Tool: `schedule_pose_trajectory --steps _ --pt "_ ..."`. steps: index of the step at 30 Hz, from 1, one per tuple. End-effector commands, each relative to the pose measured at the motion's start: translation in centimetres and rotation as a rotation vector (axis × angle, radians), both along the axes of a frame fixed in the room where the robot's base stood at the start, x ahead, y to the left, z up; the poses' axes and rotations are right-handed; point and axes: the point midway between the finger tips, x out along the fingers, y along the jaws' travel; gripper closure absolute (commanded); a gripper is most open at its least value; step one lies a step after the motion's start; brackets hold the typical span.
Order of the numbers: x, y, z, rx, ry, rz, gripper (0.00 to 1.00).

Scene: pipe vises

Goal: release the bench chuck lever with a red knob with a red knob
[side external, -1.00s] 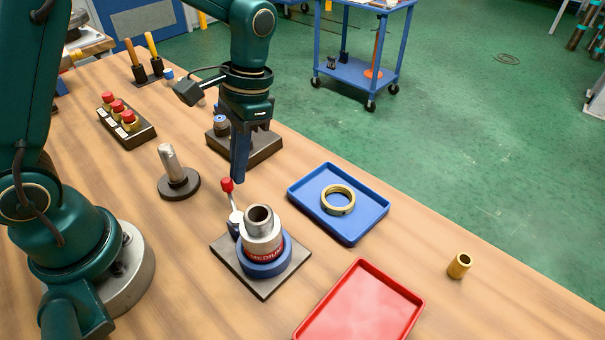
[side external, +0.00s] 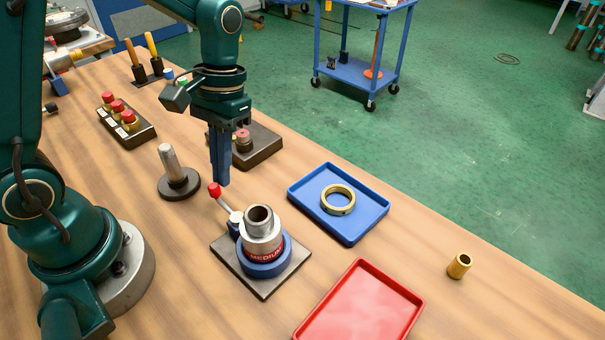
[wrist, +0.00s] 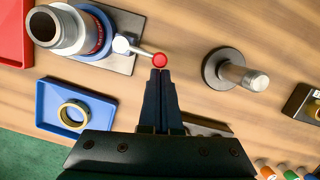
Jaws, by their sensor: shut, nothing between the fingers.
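The bench chuck (side external: 263,245) stands on a dark square plate, with a blue ring, a red "MEDIUM" band and a grey pipe upright in its top. Its lever ends in a red knob (side external: 214,190) and leans out to the left of the chuck, toward my gripper. In the wrist view the knob (wrist: 160,60) sits just beyond my fingertips. My gripper (side external: 222,184) points down with its fingers shut and empty, right beside the knob. Whether the fingertips touch the knob I cannot tell. The chuck also shows at the upper left of the wrist view (wrist: 88,32).
A blue tray (side external: 372,225) with a brass ring (side external: 338,200) lies right of the chuck; a red tray (side external: 362,308) is in front. A metal post on a round base (side external: 178,181) stands left. A button box (side external: 126,121) and dark block (side external: 262,146) are behind. A brass sleeve (side external: 459,266) stands at right.

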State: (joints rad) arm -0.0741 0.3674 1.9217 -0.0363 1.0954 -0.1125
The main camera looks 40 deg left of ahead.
Motion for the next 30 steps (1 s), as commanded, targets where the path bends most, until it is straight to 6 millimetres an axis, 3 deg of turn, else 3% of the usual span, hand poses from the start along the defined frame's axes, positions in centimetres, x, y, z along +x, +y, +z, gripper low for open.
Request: schedule_pose_trajectory --steps 11,22,30 --pt "0.3 0.0 0.0 0.001 0.001 -0.001 1.0" --pt "4.3 0.5 -0.1 0.0 0.0 0.0 1.0" --pt "5.4 0.6 5.3 0.0 -0.006 -0.001 1.0"
